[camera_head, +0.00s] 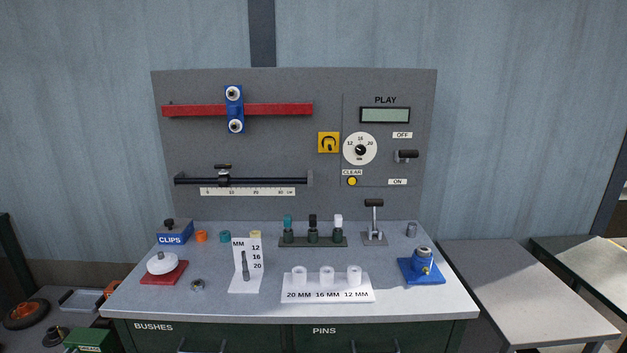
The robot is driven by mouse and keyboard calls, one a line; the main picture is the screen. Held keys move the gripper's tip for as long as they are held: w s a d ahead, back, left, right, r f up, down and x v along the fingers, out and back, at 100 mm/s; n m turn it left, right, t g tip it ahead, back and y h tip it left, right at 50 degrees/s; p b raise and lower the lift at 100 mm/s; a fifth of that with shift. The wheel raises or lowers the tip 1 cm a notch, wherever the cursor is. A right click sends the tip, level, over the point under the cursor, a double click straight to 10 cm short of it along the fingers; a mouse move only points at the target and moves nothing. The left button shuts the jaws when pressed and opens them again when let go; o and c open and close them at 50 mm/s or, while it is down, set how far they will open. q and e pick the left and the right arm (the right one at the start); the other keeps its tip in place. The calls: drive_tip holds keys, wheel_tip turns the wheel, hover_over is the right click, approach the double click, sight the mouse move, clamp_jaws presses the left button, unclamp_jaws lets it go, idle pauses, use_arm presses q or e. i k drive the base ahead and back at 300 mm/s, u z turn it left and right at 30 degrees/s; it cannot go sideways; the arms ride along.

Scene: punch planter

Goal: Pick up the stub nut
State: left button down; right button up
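A small dark metal ring-shaped piece (197,285), which looks like a nut, lies on the front left of the grey workbench top (250,308). It is just right of a red base with a white round knob (162,264). I cannot tell for sure that it is the stub nut. A blue fixture (421,268) at the right of the bench carries a metal round top and a brass-coloured part. Neither of my grippers is in view.
A white stand marked 12, 16, 20 (246,268) and a white holder with several sleeves (327,288) stand at the front. Behind are a blue CLIPS box (174,236), coloured bushes, a rack of handled tools (313,240) and a lever (374,225). A grey panel (240,155) rises behind.

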sight(197, 285)
drive_tip(key=k, duration=0.6)
drive_tip(key=u, duration=0.4)
drive_tip(key=i, duration=1.1)
drive_tip(key=u, duration=0.6)
